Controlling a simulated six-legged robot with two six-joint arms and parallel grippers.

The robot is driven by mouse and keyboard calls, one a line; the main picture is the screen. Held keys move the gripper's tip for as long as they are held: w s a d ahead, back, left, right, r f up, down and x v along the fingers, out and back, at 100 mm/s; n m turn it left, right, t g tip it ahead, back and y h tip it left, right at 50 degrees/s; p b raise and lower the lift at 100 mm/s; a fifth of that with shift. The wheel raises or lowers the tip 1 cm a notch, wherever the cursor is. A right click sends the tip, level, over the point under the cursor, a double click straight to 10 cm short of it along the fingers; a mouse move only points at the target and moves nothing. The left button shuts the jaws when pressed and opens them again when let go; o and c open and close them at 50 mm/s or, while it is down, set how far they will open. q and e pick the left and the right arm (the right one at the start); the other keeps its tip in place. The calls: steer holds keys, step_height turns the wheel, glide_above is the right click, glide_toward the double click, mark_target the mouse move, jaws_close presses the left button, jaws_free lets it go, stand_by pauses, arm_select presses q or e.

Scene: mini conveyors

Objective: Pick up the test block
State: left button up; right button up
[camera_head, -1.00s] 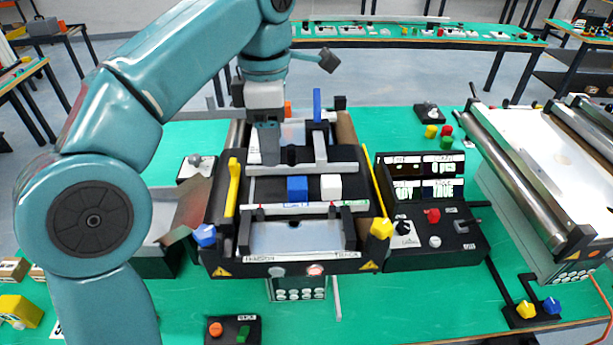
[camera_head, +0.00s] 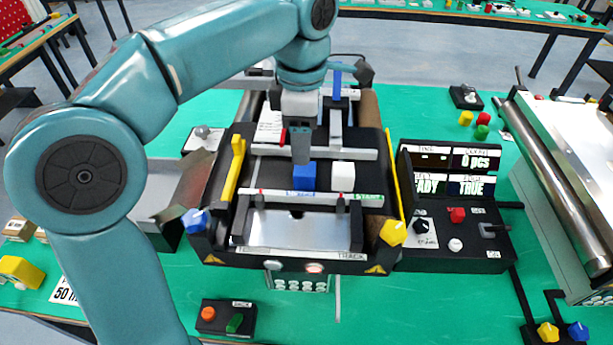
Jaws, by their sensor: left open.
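A blue cube (camera_head: 304,179) and a white cube (camera_head: 343,177) lie side by side on the black bed of the mini conveyor (camera_head: 268,170). The frames do not show which of them is the test block. My left gripper (camera_head: 301,158) points down just behind and above the blue cube, its tip overlapping the cube's top edge in the picture. It is open and holds nothing that I can see; the gap between its fingers is hard to make out. Whether it touches the cube I cannot tell. My right gripper is out of view.
A grey crossbar (camera_head: 352,154) lies behind the cubes, and a labelled strip (camera_head: 330,198) in front. Yellow side guards (camera_head: 234,168) flank the bed. A control box with displays (camera_head: 455,215) stands to the right. A larger roller conveyor (camera_head: 560,150) is farther right.

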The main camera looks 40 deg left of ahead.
mark_target(302, 168)
arm_select(q)
steer(key=shift+s+d+f, duration=0.15)
steer(key=shift+s+f, duration=0.05)
steer(key=shift+f, duration=0.3)
steer(key=shift+s+d+f, duration=0.15)
steer(key=shift+f, duration=0.35)
steer(key=shift+w+a+f, duration=0.1)
steer(key=shift+w+f, duration=0.05)
steer(key=shift+f, duration=0.2)
steer(key=f, duration=0.3)
steer(key=shift+a+f, duration=0.25)
steer(key=shift+f, duration=0.15)
steer(key=shift+d+f, duration=0.1)
steer(key=shift+f, duration=0.25)
steer(key=shift+w+f, duration=0.25)
steer(key=shift+f, duration=0.1)
steer(key=shift+s+r, duration=0.15)
steer(key=shift+s, duration=0.05)
steer(key=c, duration=0.7)
steer(key=shift+w, duration=0.1)
steer(key=shift+c, duration=0.2)
